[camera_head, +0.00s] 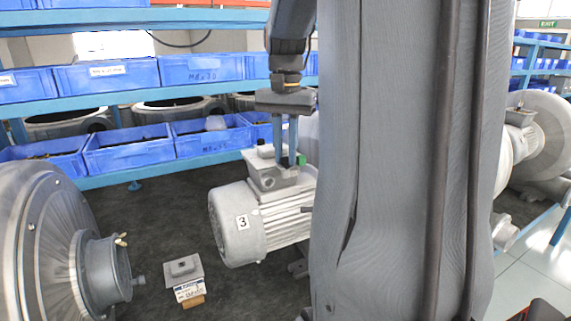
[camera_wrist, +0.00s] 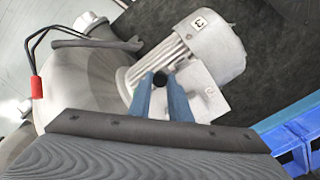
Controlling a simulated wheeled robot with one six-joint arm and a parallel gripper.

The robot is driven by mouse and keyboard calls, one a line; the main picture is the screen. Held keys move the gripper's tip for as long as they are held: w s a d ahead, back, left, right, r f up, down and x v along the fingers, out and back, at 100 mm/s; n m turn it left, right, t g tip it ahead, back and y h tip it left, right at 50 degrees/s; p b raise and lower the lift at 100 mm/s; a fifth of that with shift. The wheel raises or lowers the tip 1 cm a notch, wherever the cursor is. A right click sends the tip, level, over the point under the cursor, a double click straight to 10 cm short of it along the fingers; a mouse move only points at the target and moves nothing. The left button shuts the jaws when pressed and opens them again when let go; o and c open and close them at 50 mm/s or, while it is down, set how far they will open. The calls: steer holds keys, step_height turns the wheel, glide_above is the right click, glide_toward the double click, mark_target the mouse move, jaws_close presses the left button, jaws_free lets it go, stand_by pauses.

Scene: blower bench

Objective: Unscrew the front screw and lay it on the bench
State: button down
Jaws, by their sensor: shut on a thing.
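The grey motor (camera_head: 238,223) marked 3 lies on the dark bench, with a terminal box (camera_head: 268,178) on top. My gripper (camera_head: 286,160) points down at this box, its fingertips at the box's top. In the wrist view, the two blue fingers (camera_wrist: 161,88) are shut on a round black screw head (camera_wrist: 160,78), which I take for the front screw. The motor also shows in the wrist view (camera_wrist: 215,45), with the box's pale top (camera_wrist: 203,95) beside the fingers. The screw's shank is hidden, so I cannot tell whether it is still in its hole.
A small grey block (camera_head: 183,267) with a labelled card stands on the bench left of the motor. A large round blower housing (camera_head: 45,240) is at the left. Blue bins (camera_head: 128,150) line the shelf behind. Dark bench between block and motor is bare.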

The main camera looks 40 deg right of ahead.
steer(key=n, duration=0.5)
steer(key=shift+s+f, duration=0.1)
steer(key=n, duration=0.5)
steer(key=shift+n, duration=0.3)
steer(key=c, duration=1.9)
jaws_free()
